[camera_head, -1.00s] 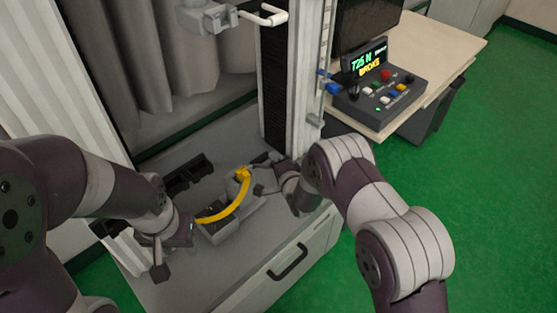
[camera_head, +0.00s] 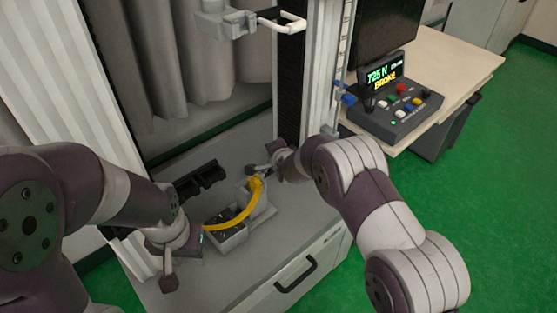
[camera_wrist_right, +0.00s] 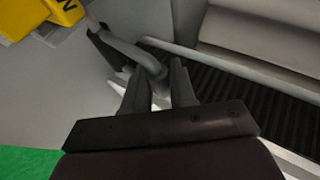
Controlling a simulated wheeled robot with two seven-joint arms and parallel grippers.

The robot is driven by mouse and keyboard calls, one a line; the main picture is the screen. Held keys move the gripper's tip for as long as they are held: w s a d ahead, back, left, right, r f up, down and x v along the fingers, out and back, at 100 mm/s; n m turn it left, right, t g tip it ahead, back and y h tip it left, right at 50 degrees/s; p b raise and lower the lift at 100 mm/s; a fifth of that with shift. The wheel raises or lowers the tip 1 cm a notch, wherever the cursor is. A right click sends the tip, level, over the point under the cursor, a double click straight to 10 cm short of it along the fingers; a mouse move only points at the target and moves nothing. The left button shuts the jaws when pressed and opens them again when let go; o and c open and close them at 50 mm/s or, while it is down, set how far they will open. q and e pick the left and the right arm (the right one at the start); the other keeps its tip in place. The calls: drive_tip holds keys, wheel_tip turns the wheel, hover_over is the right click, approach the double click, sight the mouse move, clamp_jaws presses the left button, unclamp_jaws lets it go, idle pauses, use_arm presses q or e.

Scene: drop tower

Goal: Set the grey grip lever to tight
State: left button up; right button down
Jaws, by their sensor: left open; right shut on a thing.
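The grey grip lever (camera_wrist_right: 131,47) shows in the right wrist view as a bent grey bar running into the space between my finger tips. My right gripper (camera_wrist_right: 160,80) is shut on it. In the head view my right gripper (camera_head: 264,171) is small and partly hidden by its own wrist, just behind the top end of a yellow curved arm (camera_head: 238,218). Which setting the lever is at cannot be read. My left gripper (camera_head: 186,264) is open and empty, low over the machine's base to the left of a grey box (camera_head: 230,238).
The yellow arm's lettered end (camera_wrist_right: 62,10) is close to the lever. A dark rack (camera_head: 200,180) lies behind the box. A control panel (camera_head: 397,113) with a display reading 725 N and BROKE stands at the right.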

drive_tip(key=shift+w+a+r, duration=0.15)
drive_tip(key=shift+w, duration=0.2)
drive_tip(key=shift+r, duration=0.15)
drive_tip(key=c, duration=1)
unclamp_jaws()
drive_tip(key=shift+b, duration=0.3)
drive_tip(key=shift+s+f, duration=0.1)
drive_tip(key=shift+f, duration=0.2)
drive_tip(key=v, duration=1.2)
drive_tip(key=shift+s+r, duration=0.3)
